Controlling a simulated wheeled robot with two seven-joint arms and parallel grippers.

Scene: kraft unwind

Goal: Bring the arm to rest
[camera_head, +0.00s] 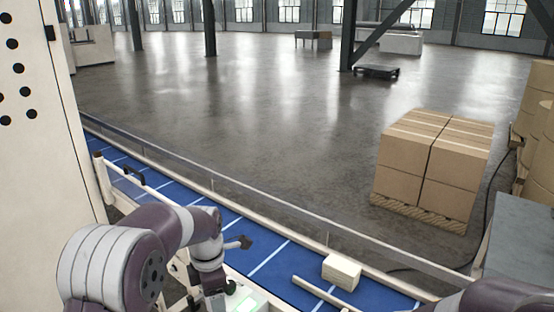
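My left arm (130,262), purple and white, reaches in from the lower left and bends down over the near side of the blue conveyor belt (265,248). My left gripper (214,284) is below the wrist, near the belt's near edge. Its fingertips are hidden or too small to make out. My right arm (495,298) shows only as a purple link at the bottom right corner. My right gripper is outside the picture.
A pale block (341,271) sits on the belt beside a cream guide bar (322,294). A white cabinet (35,130) stands at left. Stacked cartons (432,160) on a pallet stand beyond the belt at right. A grey surface (520,240) is at far right. Open floor lies beyond.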

